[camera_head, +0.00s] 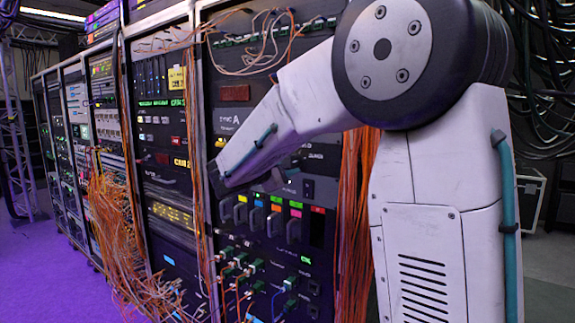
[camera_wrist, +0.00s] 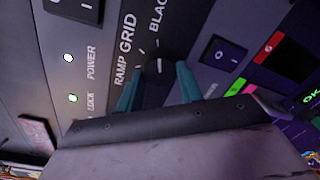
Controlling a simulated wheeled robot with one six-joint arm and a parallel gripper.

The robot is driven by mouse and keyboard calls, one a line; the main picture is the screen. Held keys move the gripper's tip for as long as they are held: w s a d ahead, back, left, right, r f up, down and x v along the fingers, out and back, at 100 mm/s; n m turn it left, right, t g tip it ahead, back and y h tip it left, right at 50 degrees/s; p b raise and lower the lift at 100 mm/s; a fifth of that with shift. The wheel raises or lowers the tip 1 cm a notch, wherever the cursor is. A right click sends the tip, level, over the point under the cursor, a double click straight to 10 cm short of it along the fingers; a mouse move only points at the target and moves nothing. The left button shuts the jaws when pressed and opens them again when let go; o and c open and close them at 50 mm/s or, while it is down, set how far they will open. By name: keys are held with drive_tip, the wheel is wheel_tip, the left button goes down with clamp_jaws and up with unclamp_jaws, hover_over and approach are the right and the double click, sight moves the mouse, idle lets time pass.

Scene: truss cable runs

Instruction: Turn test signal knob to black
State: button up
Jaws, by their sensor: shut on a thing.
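The test signal knob (camera_wrist: 158,68) is black and round with a white pointer line, on a dark panel in the wrist view. The labels RAMP, GRID and BLACK, the last partly cut off, stand around it. Its pointer line runs roughly upward in the picture, toward the BLACK side; its exact setting is hard to tell. My gripper (camera_wrist: 158,82) has two teal fingers, one on each side of the knob, shut on it. In the head view my forearm reaches to the rack panel, and the knob and fingertips are hidden there.
A rocker switch (camera_wrist: 222,53) sits right of the knob, with coloured buttons beyond it. POWER and LOCK lights (camera_wrist: 73,98) are at left. In the head view, orange cables (camera_head: 355,220) hang right of the panel, and plugged connectors (camera_head: 240,262) sit below.

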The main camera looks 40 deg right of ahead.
drive_tip(key=o, duration=1)
drive_tip(key=shift+a, duration=0.1)
drive_tip(key=v, duration=0.7)
drive_tip(key=shift+s+a, duration=0.15)
drive_tip(key=shift+a, duration=0.15)
drive_tip(key=shift+f, duration=0.1)
